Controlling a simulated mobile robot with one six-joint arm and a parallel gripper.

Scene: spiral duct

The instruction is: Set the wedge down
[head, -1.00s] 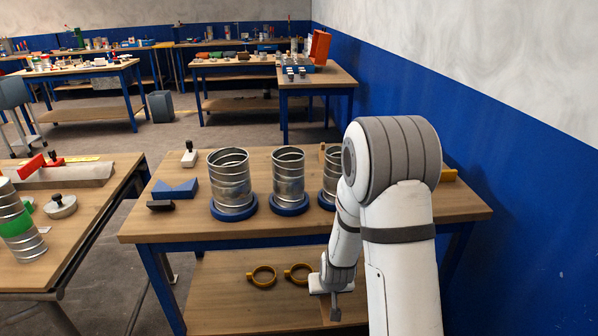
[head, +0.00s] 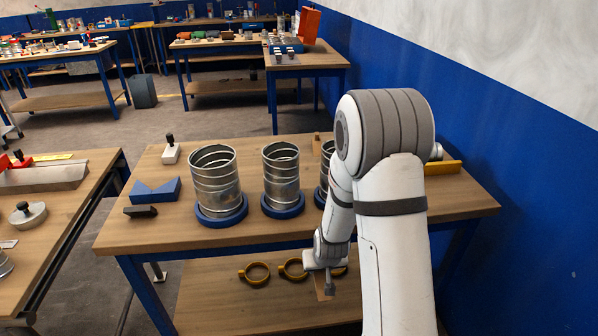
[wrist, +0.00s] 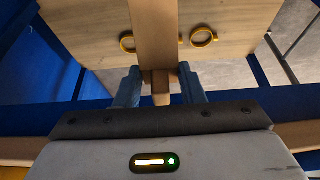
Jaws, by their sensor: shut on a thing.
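The wedge is a tan wooden piece. In the wrist view the wedge (wrist: 156,35) runs from the top edge down between the two blue-grey fingers of my gripper (wrist: 160,88), which is shut on it. In the head view my gripper (head: 328,284) hangs in front of the workbench's lower shelf, below the tabletop edge. A small brown part of the wedge (head: 321,291) shows beside it. Most of the wedge is hidden there by the gripper. I cannot tell whether the wedge touches the shelf.
Gold rings (head: 256,274) lie on the lower shelf (head: 215,300). On the tabletop (head: 130,225) stand spiral ducts (head: 216,180) in blue rings, a blue V-block (head: 155,191) and a yellow bar (head: 442,168). A blue wall closes the right side.

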